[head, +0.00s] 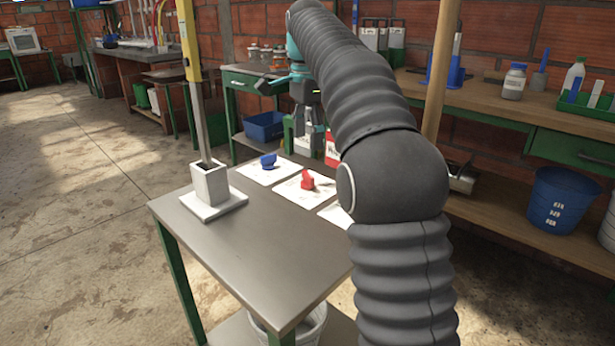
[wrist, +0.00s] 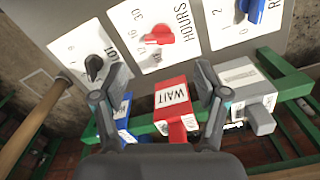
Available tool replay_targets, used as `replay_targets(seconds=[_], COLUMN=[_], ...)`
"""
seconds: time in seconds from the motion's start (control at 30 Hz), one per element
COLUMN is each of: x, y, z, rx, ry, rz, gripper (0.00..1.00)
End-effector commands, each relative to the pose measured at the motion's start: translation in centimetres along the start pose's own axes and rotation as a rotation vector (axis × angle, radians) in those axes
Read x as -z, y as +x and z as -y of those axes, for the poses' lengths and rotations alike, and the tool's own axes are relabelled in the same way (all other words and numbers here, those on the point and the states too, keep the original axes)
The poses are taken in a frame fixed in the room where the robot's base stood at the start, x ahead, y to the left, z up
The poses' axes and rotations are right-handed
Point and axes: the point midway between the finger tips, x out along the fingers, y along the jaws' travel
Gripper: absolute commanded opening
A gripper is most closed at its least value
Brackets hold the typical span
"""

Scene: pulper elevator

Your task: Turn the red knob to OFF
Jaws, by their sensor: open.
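The red knob (head: 308,181) stands on a white dial plate on the grey table, between a blue knob (head: 268,160) and a third plate partly hidden by my arm. In the wrist view the red knob (wrist: 161,35) sits beside the word HOURS, its narrow end towards the left-hand numbers. I cannot read its exact setting, and no OFF mark is legible. My gripper (wrist: 160,76) is open and empty, apart from the red knob. In the head view my gripper (head: 304,124) is at the table's far side, beyond the red knob.
A black knob (wrist: 95,67) and the blue knob (wrist: 252,10) flank the red one. A red WAIT block (wrist: 172,96) shows between my fingers, beside a grey block (wrist: 247,88). A pole in a grey socket (head: 211,185) stands at the table's left. The near tabletop is clear.

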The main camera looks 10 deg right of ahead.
Motion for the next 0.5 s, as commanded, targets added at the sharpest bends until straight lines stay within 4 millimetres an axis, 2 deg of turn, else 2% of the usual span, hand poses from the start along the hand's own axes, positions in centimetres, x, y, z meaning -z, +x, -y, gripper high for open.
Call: replay_targets(seconds=[0.03,0.2,0.5], x=[0.0,0.0,0.0], y=[1.4,4.4,8.0], z=[-0.1,-0.1,-0.1], rx=[-0.001,-0.001,0.0], ry=[0.0,-0.001,-0.001], rz=[0.0,0.0,0.0], gripper=[0.73,0.73,0.73])
